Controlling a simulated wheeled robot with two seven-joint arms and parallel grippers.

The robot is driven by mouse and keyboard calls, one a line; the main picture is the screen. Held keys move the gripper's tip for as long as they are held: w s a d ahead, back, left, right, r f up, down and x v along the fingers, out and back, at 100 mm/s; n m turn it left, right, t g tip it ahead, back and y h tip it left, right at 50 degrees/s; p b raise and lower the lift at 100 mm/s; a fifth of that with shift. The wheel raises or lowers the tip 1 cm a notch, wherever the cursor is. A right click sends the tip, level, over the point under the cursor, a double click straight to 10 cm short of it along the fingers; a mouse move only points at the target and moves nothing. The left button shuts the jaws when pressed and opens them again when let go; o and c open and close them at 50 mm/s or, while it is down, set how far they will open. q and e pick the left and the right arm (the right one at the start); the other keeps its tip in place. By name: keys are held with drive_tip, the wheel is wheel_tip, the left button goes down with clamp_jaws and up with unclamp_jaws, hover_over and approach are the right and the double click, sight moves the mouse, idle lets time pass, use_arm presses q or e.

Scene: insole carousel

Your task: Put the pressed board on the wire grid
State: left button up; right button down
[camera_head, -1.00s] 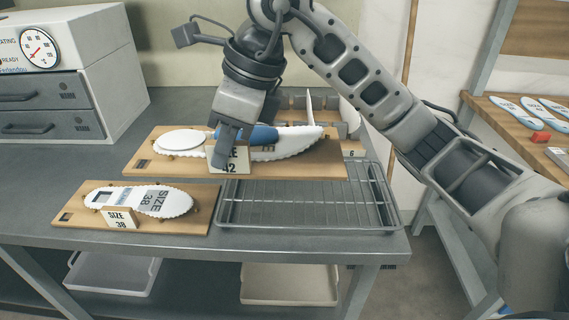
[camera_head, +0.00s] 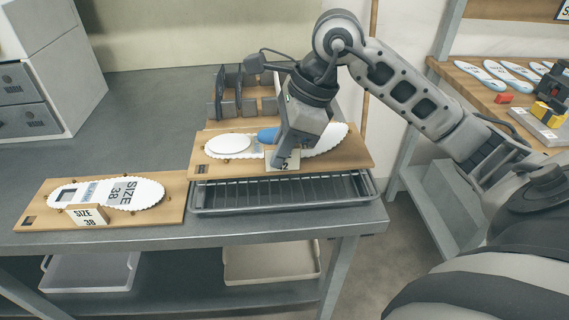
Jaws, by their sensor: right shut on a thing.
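A wooden board (camera_head: 345,161) carries a white insole shape, a blue piece and a tag whose visible digit is 2. My right gripper (camera_head: 281,157) is shut on this board around its front tag, which it partly covers. The board is roughly level over the wire grid (camera_head: 282,193) and hides the grid's back part. The grid's front bars and rim show below the board's front edge. I cannot tell whether the board touches the grid. My left gripper is not in view.
A second board (camera_head: 165,214) tagged SIZE 38 lies on the grey table to the left of the grid. A dark slotted rack (camera_head: 240,92) stands behind the held board. A grey drawer cabinet (camera_head: 40,75) is at the far left. A wooden shelf with insoles (camera_head: 485,75) is at the right.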

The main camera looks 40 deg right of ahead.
sight(283, 168)
drive_tip(key=shift+s+d+f, duration=0.1)
drive_tip(key=shift+d+f, duration=0.3)
drive_tip(key=shift+f, duration=0.1)
wheel_tip(283, 168, down, 3)
drive_tip(key=shift+r, duration=0.1)
drive_tip(key=shift+f, duration=0.2)
drive_tip(key=c, duration=1.5)
unclamp_jaws()
drive_tip(key=shift+o, duration=0.2)
drive_tip(key=shift+a, duration=0.1)
drive_tip(key=shift+r, duration=0.15)
